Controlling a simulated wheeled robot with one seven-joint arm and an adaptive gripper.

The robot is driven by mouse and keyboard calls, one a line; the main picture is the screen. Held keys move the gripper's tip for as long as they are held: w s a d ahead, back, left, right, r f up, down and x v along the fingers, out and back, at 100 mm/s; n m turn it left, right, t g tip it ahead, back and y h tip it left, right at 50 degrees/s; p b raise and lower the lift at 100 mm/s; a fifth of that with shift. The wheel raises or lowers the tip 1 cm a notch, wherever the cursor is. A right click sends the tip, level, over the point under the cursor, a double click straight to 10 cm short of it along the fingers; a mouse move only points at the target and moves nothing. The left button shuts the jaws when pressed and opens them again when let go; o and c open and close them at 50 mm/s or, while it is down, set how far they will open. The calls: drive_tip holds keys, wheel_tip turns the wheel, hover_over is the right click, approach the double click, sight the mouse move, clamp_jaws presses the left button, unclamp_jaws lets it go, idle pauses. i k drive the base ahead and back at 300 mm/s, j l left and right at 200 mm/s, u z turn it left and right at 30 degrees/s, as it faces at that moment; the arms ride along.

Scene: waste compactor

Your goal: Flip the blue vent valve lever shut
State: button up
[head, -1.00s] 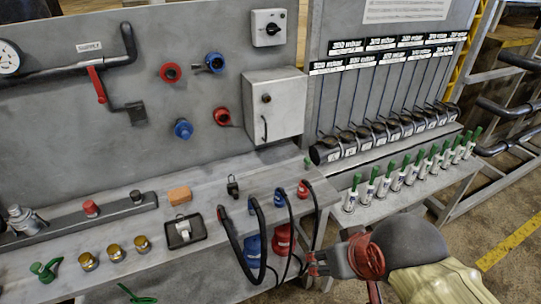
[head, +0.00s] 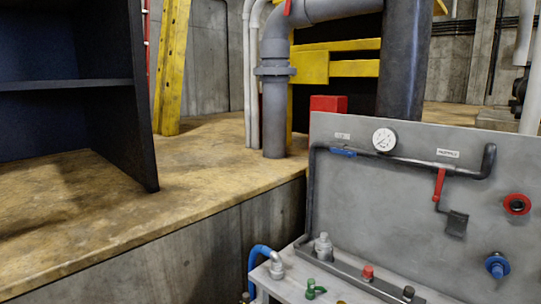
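The blue valve lever (head: 343,152) lies along the dark pipe (head: 400,160) at the left end of the grey panel (head: 385,205). It points sideways, roughly in line with the pipe. A small white label (head: 342,136) sits above it, too small to read. A round white gauge (head: 384,139) is just to its right. My gripper is not in this view, so its distance from the lever does not show.
A red lever (head: 439,185) hangs down further right on the same pipe. A bench (head: 289,283) below the panel carries fittings and a blue hose (head: 258,255). A concrete ledge (head: 190,215), grey pipes (head: 273,110) and a dark shelf (head: 65,85) stand left and behind.

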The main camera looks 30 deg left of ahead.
sight(349, 154)
drive_tip(key=u, duration=0.85)
drive_tip(key=i+l+u, duration=0.2)
drive_tip(key=i, duration=0.7)
drive_tip(key=j, duration=0.1)
